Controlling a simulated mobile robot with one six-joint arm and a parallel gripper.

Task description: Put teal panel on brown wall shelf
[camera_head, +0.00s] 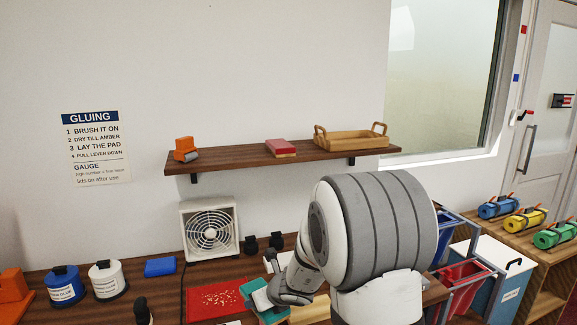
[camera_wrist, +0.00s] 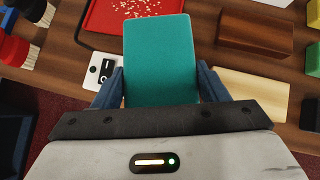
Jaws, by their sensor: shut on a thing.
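The teal panel (camera_wrist: 158,62) is held between the two fingers of my gripper (camera_wrist: 160,88) in the wrist view. In the head view a teal edge of the panel (camera_head: 250,288) shows at my gripper (camera_head: 262,297), low over the counter beside the red tray. Whether the panel touches the counter I cannot tell. The brown wall shelf (camera_head: 232,155) is on the wall above the counter. It holds an orange tool (camera_head: 185,149), a red block (camera_head: 280,147) and a wooden tray (camera_head: 350,140), with bare board between the tool and the block.
The red tray (camera_head: 200,300) with pale crumbs lies on the counter. A white fan (camera_head: 210,230) stands behind it, under the shelf. A blue block (camera_head: 160,266) and blue and white pots (camera_head: 66,287) are at left. My arm covers the counter's right part.

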